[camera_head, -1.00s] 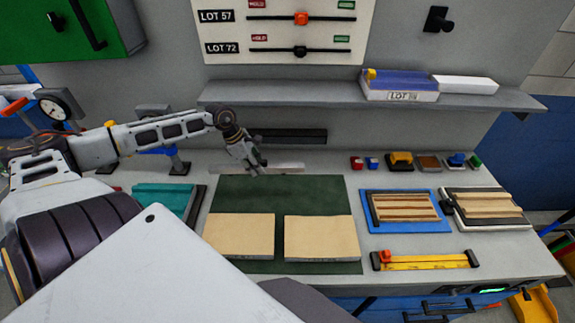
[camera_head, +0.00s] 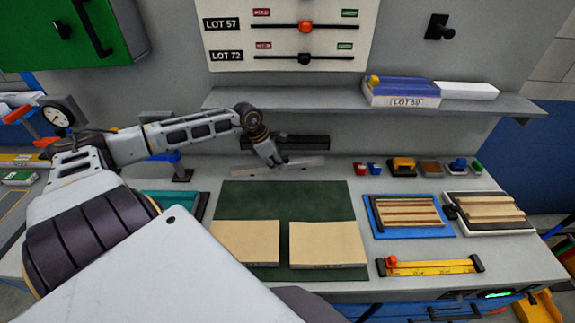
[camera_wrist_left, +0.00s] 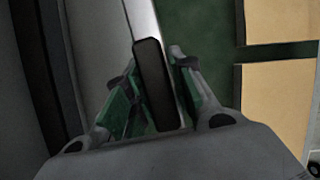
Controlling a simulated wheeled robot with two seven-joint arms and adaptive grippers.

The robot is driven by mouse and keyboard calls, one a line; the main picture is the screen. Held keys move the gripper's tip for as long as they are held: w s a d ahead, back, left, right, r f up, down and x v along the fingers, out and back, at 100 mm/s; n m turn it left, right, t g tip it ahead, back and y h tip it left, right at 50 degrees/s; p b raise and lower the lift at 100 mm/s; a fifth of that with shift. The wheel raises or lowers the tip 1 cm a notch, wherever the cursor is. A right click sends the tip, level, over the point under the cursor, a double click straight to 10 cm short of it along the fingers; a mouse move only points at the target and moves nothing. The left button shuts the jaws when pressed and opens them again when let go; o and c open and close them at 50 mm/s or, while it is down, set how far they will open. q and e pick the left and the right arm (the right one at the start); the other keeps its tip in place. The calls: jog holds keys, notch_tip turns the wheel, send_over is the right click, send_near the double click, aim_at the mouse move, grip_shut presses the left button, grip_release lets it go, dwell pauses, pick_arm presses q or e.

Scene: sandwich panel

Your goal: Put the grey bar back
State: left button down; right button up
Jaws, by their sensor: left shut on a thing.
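The grey bar (camera_head: 306,162) is a long pale strip at the back of the bench, just behind the dark green mat (camera_head: 285,200). A dark slotted holder (camera_head: 300,141) is on the wall behind the bar. My right gripper is not in view.
Two tan panels (camera_head: 326,244) lie on the mat. To the right are a blue tray with wooden strips (camera_head: 380,228), a second tray (camera_head: 529,228) and a yellow bar tool (camera_head: 430,267). Small coloured items (camera_head: 402,165) line the back. A grey shelf (camera_head: 300,101) overhangs the bench.

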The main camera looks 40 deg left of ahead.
aim_at(285, 159)
pick_arm(q)
jog(key=shift+w+d+r+n, duration=0.15)
jog(key=shift+w+r+n, duration=0.05)
jog(key=shift+w, duration=0.25)
jog(key=shift+w+d+r+n, duration=0.15)
jog(key=shift+w+n, duration=0.05)
jog(key=shift+w, duration=0.2)
jog(key=shift+w+d+r+n+t+y, duration=0.2)
jog(key=shift+w+n+t+y, duration=0.1)
jog(key=shift+w+n, duration=0.3)
jog(key=shift+s, duration=0.15)
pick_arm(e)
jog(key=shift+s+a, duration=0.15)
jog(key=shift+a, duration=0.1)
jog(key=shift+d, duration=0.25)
pick_arm(q)
jog(key=shift+f, duration=0.1)
